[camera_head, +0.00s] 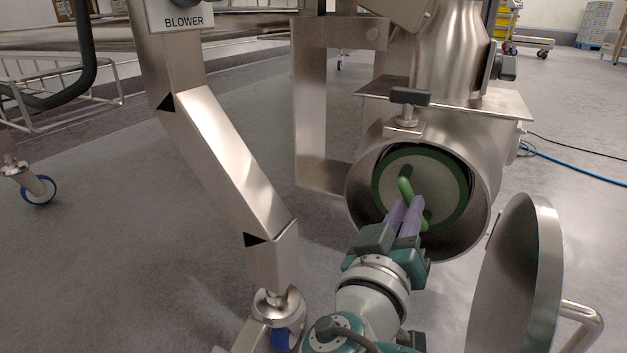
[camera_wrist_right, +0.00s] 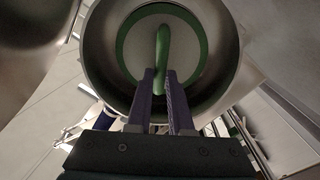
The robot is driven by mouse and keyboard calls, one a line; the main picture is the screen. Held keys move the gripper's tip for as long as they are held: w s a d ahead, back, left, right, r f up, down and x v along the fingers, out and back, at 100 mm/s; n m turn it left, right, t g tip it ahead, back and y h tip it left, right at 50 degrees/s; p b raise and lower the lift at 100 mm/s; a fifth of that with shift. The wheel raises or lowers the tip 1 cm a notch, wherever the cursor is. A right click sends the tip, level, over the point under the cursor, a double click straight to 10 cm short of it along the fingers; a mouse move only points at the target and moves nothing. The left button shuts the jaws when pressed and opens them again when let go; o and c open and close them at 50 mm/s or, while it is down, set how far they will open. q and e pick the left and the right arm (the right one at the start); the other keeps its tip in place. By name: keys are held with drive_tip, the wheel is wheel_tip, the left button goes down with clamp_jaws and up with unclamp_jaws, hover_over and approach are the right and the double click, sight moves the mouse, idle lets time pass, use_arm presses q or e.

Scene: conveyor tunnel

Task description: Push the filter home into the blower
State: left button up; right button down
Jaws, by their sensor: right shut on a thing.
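The filter (camera_head: 440,178) is a pale disc with a green rim and a green handle. It sits inside the round steel mouth of the blower (camera_head: 357,190), set back from the front edge. My right gripper (camera_head: 408,210) reaches in from below, with its purple fingers shut on the lower part of the green handle (camera_head: 404,184). How deep the filter sits cannot be told. My left gripper is not in view.
The round steel door (camera_head: 515,275) hangs open at the right of the mouth, with a bar handle (camera_head: 582,318). A dark clamp knob (camera_head: 410,97) stands above the mouth. A slanted steel leg (camera_head: 225,150) is at the left. The floor (camera_head: 110,240) at the left is clear.

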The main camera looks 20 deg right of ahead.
drive_tip(key=c, duration=0.7)
unclamp_jaws()
drive_tip(key=shift+w, duration=0.1)
drive_tip(key=shift+c, duration=0.2)
drive_tip(key=o, duration=0.4)
